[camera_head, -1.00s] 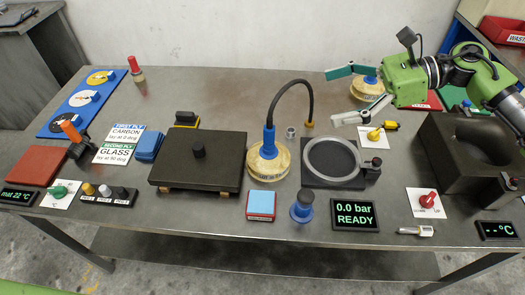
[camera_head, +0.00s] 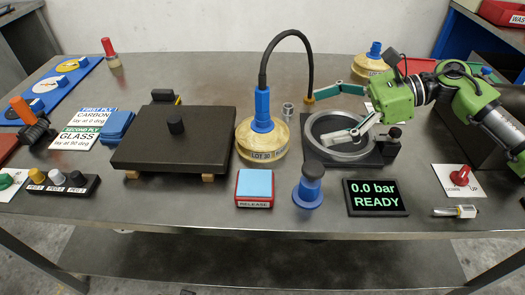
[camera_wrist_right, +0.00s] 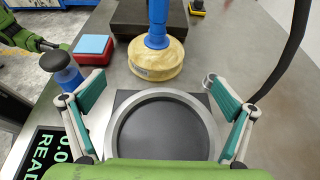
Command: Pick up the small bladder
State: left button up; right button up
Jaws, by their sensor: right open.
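A cream-yellow round bladder with a blue neck (camera_head: 262,143), its label reading like "LOT 30", stands mid-table; a black hose runs from its neck. It also shows ahead of my gripper in the right wrist view (camera_wrist_right: 157,58). A second similar bladder (camera_head: 369,65) stands at the back, partly hidden by my right arm. I cannot tell for certain which is the small one. My right gripper (camera_head: 333,113) is open and empty above the round ring fixture (camera_head: 312,128), right of the front bladder and apart from it. In the wrist view its fingers (camera_wrist_right: 160,92) are spread wide. My left gripper is out of view.
A black plate on blocks (camera_head: 170,145) stands left of the front bladder. A red-and-blue RELEASE button (camera_head: 254,188), a blue knob (camera_head: 309,188) and a "0.0 bar READY" display (camera_head: 376,197) line the front. The arching hose (camera_head: 290,34) rises near my gripper.

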aim_at(283, 127)
jog(key=x, duration=0.8)
jog(key=shift+a+f, duration=0.15)
jog(key=shift+f, duration=0.05)
jog(key=x, duration=0.4)
jog(key=shift+s+a+f, duration=0.1)
jog(key=shift+s+a, duration=0.25)
jog(key=shift+s, duration=0.05)
jog(key=shift+a+f, duration=0.2)
jog(key=shift+a, duration=0.25)
jog(key=shift+r, duration=0.1)
jog(key=c, duration=1.4)
